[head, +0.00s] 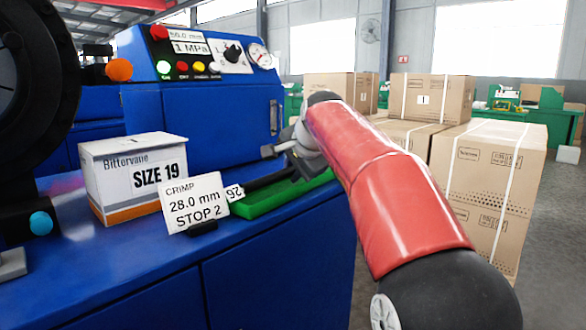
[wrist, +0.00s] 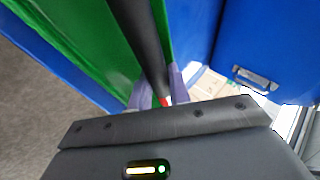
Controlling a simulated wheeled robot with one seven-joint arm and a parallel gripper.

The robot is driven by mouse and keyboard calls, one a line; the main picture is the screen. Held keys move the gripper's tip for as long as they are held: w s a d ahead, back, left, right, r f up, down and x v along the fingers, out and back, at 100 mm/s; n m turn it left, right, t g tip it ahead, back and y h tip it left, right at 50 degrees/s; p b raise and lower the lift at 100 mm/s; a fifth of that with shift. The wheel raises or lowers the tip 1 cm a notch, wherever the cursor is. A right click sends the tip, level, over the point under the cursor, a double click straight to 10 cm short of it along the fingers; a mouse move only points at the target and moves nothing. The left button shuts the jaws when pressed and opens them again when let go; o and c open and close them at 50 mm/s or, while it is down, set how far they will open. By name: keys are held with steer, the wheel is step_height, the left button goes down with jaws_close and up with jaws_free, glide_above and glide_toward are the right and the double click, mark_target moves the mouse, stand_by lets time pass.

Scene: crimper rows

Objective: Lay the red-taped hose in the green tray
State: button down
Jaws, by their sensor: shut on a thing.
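The green tray (head: 245,209) lies on the blue bench top, partly hidden by my arm and a sign. It also shows in the wrist view (wrist: 92,42). A black hose (head: 268,180) runs along over the tray in the head view. In the wrist view the hose (wrist: 140,32) runs between my fingers, with a bit of red tape (wrist: 163,102) at the grip. My gripper (wrist: 160,90) is shut on the hose. In the head view my gripper (head: 270,151) is at the tray's far side. I cannot tell whether the hose touches the tray floor.
A white sign (head: 194,204) reading CRIMP 28.0 mm STOP 2 stands beside the tray. A SIZE 19 box (head: 136,178) stands to its left. The blue machine (head: 215,120) rises behind. Cardboard boxes (head: 490,175) are stacked at right.

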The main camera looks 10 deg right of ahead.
steer(key=shift+f, duration=0.35)
stand_by(0.4)
steer(key=c, duration=1.2)
jaws_free()
steer(key=shift+c, duration=0.2)
steer(key=shift+f, duration=0.4)
steer(key=shift+r, duration=0.1)
step_height(320, 180, up, 5)
steer(key=p, duration=0.4)
steer(key=shift+r, duration=0.75)
steer(key=shift+s, duration=0.1)
